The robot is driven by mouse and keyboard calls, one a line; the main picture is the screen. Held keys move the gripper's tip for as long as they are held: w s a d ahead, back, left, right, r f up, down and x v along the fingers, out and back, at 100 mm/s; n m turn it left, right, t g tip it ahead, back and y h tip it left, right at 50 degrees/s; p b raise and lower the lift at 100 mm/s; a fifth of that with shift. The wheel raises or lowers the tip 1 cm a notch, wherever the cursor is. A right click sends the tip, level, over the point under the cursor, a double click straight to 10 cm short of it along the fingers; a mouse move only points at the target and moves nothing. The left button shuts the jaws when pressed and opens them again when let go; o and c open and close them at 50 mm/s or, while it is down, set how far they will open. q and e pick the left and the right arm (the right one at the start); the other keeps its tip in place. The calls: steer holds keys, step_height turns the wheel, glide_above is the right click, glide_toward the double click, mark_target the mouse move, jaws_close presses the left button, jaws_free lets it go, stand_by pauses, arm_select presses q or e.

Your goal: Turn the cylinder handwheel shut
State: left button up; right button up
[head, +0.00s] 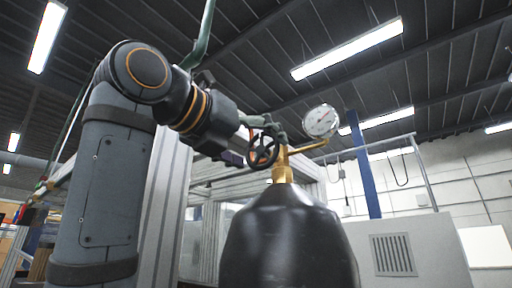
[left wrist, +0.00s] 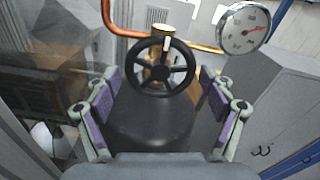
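The black spoked handwheel (head: 263,152) sits on a brass valve (head: 282,170) atop a dark cylinder (head: 288,245). In the left wrist view the handwheel (left wrist: 162,72) faces me, with a pale mark at the top of its rim. My left gripper (head: 250,141) is at the wheel's left in the head view. In the left wrist view its purple-padded fingers (left wrist: 159,78) are spread wide, with the wheel showing between them and gaps on both sides. Whether the fingertips reach the wheel's depth is hard to tell. My right gripper is in neither view.
A round pressure gauge (head: 320,121) stands right of the valve on a brass pipe. A copper pipe (left wrist: 120,26) crosses behind the wheel. A grey vented cabinet (head: 420,250) stands at the right, with a blue post (head: 364,165) behind.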

arm_select(q)
steer(key=shift+o, duration=0.4)
steer(key=shift+s+a+r, duration=0.15)
steer(key=v, duration=1.1)
steer(key=shift+s+a, duration=0.15)
steer(key=shift+s, duration=0.15)
